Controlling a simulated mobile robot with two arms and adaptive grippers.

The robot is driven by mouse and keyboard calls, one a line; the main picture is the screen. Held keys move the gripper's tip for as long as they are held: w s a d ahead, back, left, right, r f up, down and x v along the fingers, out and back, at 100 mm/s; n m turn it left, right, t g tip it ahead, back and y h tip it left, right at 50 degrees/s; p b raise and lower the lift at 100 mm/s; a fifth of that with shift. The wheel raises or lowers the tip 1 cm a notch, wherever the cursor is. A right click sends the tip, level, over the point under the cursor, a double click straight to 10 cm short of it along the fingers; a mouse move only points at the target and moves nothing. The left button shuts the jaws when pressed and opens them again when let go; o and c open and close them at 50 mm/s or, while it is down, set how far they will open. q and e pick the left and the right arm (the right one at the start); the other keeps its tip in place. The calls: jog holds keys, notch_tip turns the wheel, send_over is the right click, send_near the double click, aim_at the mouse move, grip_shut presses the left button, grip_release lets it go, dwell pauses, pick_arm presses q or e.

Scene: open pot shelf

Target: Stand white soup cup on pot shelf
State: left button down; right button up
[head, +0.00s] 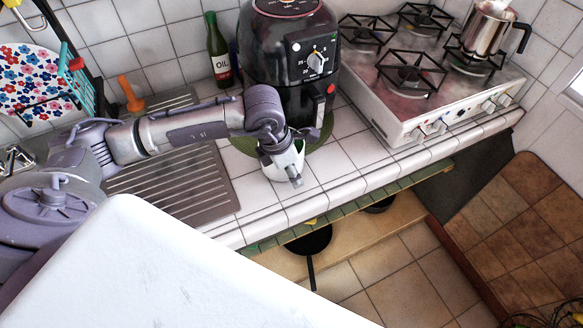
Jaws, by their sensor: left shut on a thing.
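The white soup cup (272,172) is at the front part of the tiled counter, partly hidden by my left gripper. My left gripper (295,180) points down over the cup and is shut on it. I cannot tell whether the cup touches the counter. The pot shelf (362,236) is the open wooden board below the counter's front edge, lower than the cup. A black pan (310,241) and another dark pan (379,206) are on it, partly under the overhang. My right gripper is not in view.
A black air fryer (290,50) stands on a green mat (243,144) behind the gripper. An oil bottle (217,50) stands at the back. A stove (400,90) with a metal pot (486,30) is at right. The shelf's board looks bare between the pans.

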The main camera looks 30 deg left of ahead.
pick_arm(q)
jog(key=c, duration=0.6)
grip_release()
